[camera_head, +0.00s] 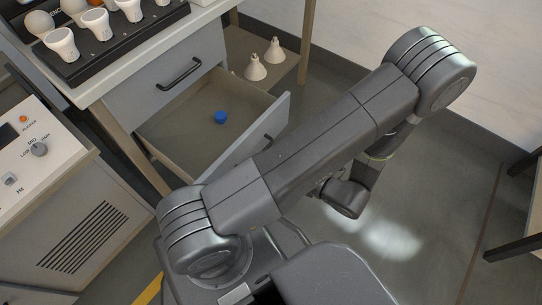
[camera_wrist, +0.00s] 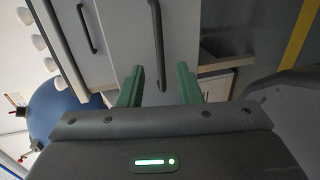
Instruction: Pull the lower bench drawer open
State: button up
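The lower bench drawer (camera_head: 178,128) stands well out from the bench in the head view, its inside showing. Its grey front (camera_head: 236,138) has a dark bar handle (camera_head: 268,140), partly hidden by my arm. A small blue object (camera_head: 220,117) lies in the drawer. In the wrist view, the handle (camera_wrist: 157,45) runs up and down in line with the gap between my fingers. My gripper (camera_wrist: 160,70) is open, with two green fingers apart on either side of the handle's line. Contact cannot be told. The head view hides my gripper behind my arm.
The upper drawer (camera_head: 165,68) is shut, with its own handle (camera_head: 179,74). A black rack (camera_head: 110,45) of bulbs stands on the bench top. Two white bulbs (camera_head: 256,68) sit on a shelf behind the drawer. A control cabinet (camera_head: 40,170) stands left.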

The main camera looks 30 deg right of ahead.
jog(key=v, duration=0.6)
jog(key=shift+s+p, duration=0.2)
jog(key=shift+p, duration=0.25)
jog(key=b+x, duration=0.2)
jog(key=x, duration=1.2)
jog(key=shift+b, duration=0.4)
jog(key=shift+w, duration=0.1)
